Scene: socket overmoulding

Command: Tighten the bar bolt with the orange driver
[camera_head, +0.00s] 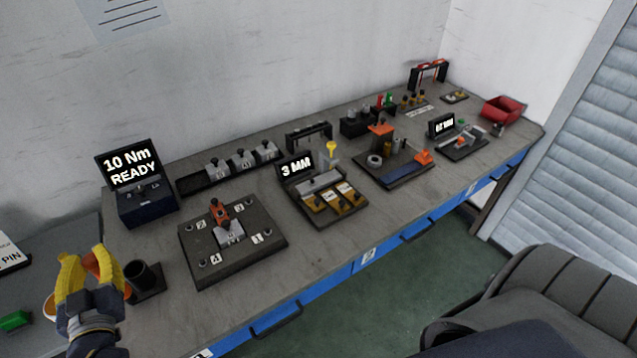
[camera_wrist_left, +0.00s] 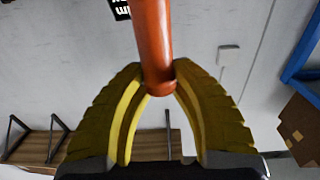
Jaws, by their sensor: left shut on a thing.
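My left gripper (camera_head: 90,262), with yellow fingers, is at the lower left by the bench's left end. It is shut on the orange driver (camera_head: 93,264), mostly hidden behind the fingers. In the left wrist view the driver (camera_wrist_left: 152,42) is an orange cylinder between the yellow fingertips (camera_wrist_left: 158,85). A dark fixture plate (camera_head: 263,222) with numbered corners lies to the right of the gripper. The bar bolt is too small to make out. My right gripper is not in view.
A dark upright cup (camera_head: 146,278) stands close right of the gripper. A display box (camera_head: 130,168) reads "10 Nm READY". A "3 MM" station (camera_head: 322,190) and an orange-topped station (camera_head: 393,160) stand further right. The bench's front edge is mostly clear.

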